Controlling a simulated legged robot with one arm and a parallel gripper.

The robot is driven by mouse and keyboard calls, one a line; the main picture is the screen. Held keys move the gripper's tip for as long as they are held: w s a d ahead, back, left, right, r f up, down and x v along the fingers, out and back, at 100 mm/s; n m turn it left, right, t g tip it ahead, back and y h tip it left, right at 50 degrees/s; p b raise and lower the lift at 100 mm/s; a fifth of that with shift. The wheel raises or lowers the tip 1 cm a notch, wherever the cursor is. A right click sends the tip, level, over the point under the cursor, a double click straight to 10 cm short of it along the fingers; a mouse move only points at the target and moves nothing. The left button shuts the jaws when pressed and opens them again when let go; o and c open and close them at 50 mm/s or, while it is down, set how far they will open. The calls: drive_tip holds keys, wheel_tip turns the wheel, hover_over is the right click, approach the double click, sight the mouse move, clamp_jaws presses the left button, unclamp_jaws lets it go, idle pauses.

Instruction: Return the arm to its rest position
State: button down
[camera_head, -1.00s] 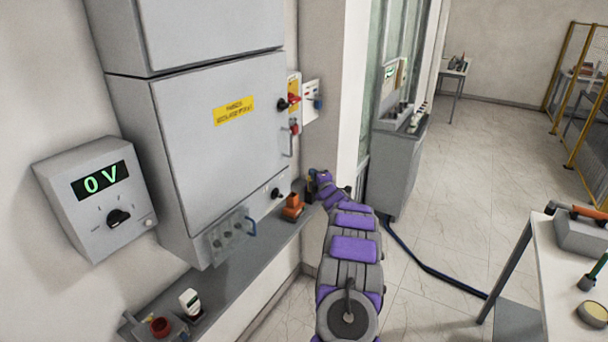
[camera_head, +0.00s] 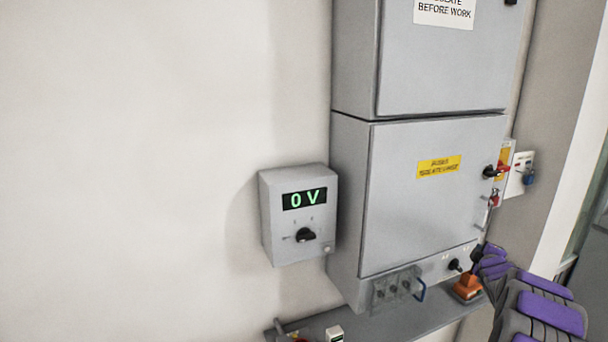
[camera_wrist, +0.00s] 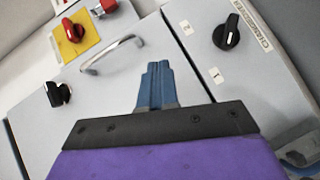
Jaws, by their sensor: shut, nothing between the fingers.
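My arm with purple panels (camera_head: 545,308) reaches in from the lower right of the head view. Its far end is close to the lower right of the grey cabinet (camera_head: 430,220), and the fingers are too small to make out there. In the wrist view my gripper (camera_wrist: 157,70) shows as two blue fingers pressed together, with nothing between them. It points at the cabinet front, between a metal handle (camera_wrist: 112,57) and a black rotary knob (camera_wrist: 227,32) with labels 1 and 2. I cannot tell how far the fingertips are from the panel.
A box (camera_head: 298,215) reading 0 V hangs on the wall left of the cabinet. A grey shelf (camera_head: 400,322) runs below, with an orange item (camera_head: 468,287) near my arm. A red switch on a yellow plate (camera_wrist: 72,32) shows in the wrist view. The left wall is bare.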

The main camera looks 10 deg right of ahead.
drive_tip(key=s+a+f+m+g+y+b, duration=0.15)
drive_tip(key=s+a, duration=0.25)
drive_tip(key=a, duration=0.7)
drive_tip(key=s+a+m+g+y+b, duration=0.1)
drive_tip(key=s+a+m+g, duration=0.2)
drive_tip(key=a, duration=0.8)
drive_tip(key=s+a+m+g+y+b, duration=0.15)
drive_tip(key=s+a, duration=0.35)
drive_tip(key=a, duration=0.6)
drive_tip(key=s+a+f+m+g+y+b, duration=0.1)
drive_tip(key=s+a+f+g, duration=0.1)
drive_tip(key=s+a, duration=0.5)
drive_tip(key=s+a+f+g+y+b, duration=0.1)
drive_tip(key=s+a+g, duration=0.3)
drive_tip(key=s, duration=1.2)
drive_tip(key=s+a+f+m+g+y+b, duration=0.1)
drive_tip(key=s+a+f+g, duration=0.1)
drive_tip(key=s+a, duration=0.9)
drive_tip(key=shift+s+a+f+m+g+y, duration=0.3)
drive_tip(key=shift+s+f+g+y, duration=0.1)
drive_tip(key=shift+s+f, duration=0.3)
